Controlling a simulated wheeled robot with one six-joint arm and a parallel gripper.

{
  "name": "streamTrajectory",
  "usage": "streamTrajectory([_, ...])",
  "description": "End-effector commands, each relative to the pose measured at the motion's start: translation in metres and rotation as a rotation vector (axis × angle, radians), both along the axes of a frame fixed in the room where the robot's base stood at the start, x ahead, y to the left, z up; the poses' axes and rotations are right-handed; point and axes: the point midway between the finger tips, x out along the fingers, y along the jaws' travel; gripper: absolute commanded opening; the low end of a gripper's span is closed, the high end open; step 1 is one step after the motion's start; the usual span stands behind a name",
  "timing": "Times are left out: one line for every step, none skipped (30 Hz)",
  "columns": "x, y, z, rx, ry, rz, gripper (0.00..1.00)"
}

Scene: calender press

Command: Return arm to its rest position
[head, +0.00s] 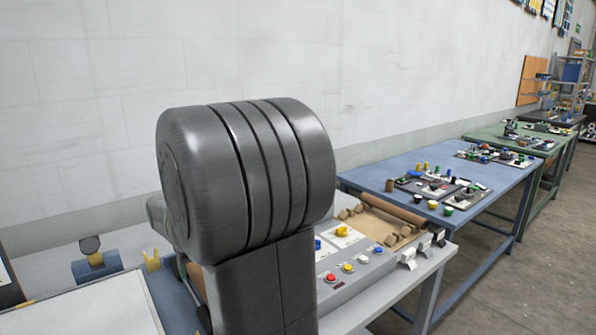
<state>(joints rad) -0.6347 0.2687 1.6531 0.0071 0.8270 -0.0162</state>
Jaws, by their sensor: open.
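A large dark grey ribbed joint of my own arm (250,170) fills the middle of the head view, upright on a grey link. My gripper is not in view, so its position relative to the bench cannot be told. The arm joint hides part of the bench and machine behind it.
A control panel (345,278) with red, yellow and blue buttons is right of my arm. Behind it lie brown pieces and a roll (392,212). A blue table (408,160) with small parts stands farther right. At left are a white panel (85,310) and a yellow fork (152,262). Open floor (540,270) is at right.

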Motion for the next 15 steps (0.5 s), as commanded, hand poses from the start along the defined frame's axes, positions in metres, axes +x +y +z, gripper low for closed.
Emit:
streamTrajectory([-0.003, -0.002, 0.011, 0.004, -0.005, 0.000, 0.69])
streamTrajectory([-0.005, -0.004, 0.017, 0.003, -0.004, 0.000, 0.69])
streamTrajectory([-0.007, -0.005, 0.024, 0.004, -0.005, 0.000, 0.69])
streamTrajectory([-0.009, -0.007, 0.030, 0.003, -0.004, 0.000, 0.69])
streamTrajectory([-0.011, -0.008, 0.035, 0.003, -0.004, 0.000, 0.69])
streamTrajectory([-0.013, -0.010, 0.043, 0.003, -0.004, 0.000, 0.69])
streamTrajectory([-0.015, -0.012, 0.048, 0.003, -0.004, 0.000, 0.69])
streamTrajectory([-0.017, -0.013, 0.054, 0.004, -0.005, 0.000, 0.69])
streamTrajectory([-0.019, -0.015, 0.061, 0.003, -0.004, 0.000, 0.69])
streamTrajectory([-0.021, -0.016, 0.067, 0.003, -0.004, 0.000, 0.69])
streamTrajectory([-0.023, -0.018, 0.072, 0.002, -0.003, 0.000, 0.69])
streamTrajectory([-0.026, -0.020, 0.080, 0.003, -0.004, 0.000, 0.69])
streamTrajectory([-0.027, -0.021, 0.084, 0.002, -0.003, 0.000, 0.69])
streamTrajectory([-0.024, -0.018, 0.071, -0.004, 0.005, 0.000, 0.69])
streamTrajectory([-0.022, -0.016, 0.062, -0.005, 0.006, 0.000, 0.69])
